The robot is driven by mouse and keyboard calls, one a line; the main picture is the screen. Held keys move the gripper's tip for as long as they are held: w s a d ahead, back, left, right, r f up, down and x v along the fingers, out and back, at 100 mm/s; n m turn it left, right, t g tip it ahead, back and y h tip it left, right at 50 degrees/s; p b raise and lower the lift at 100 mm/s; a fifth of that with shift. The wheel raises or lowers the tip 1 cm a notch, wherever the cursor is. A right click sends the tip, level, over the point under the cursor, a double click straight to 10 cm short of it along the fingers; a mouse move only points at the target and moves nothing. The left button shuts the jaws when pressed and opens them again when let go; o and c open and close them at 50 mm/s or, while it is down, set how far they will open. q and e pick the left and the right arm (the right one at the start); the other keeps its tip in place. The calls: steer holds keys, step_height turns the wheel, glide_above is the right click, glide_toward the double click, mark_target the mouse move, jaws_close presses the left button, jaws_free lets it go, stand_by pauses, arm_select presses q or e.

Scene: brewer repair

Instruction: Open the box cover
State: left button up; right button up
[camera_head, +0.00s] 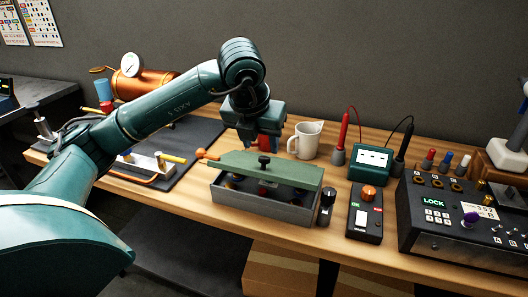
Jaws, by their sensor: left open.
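A grey box (258,207) sits near the front edge of the wooden bench. Its green cover (294,173), with a black knob (264,162) in the middle, stands clear of the front wall, and a dark gap shows parts of the inside below it. I cannot tell whether the cover is tilted up or shifted back. My right gripper is not in view.
A white jug (305,140) stands behind the box. A black cylinder (326,207) and a switch box (365,213) stand right of it. Meter (371,161), probes and a LOCK console (464,215) lie farther right. A dark mat (196,140) with tools is on the left.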

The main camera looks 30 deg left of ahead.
mark_target(264, 157)
arm_select(q)
steer(key=shift+x, duration=2.55)
jaws_close()
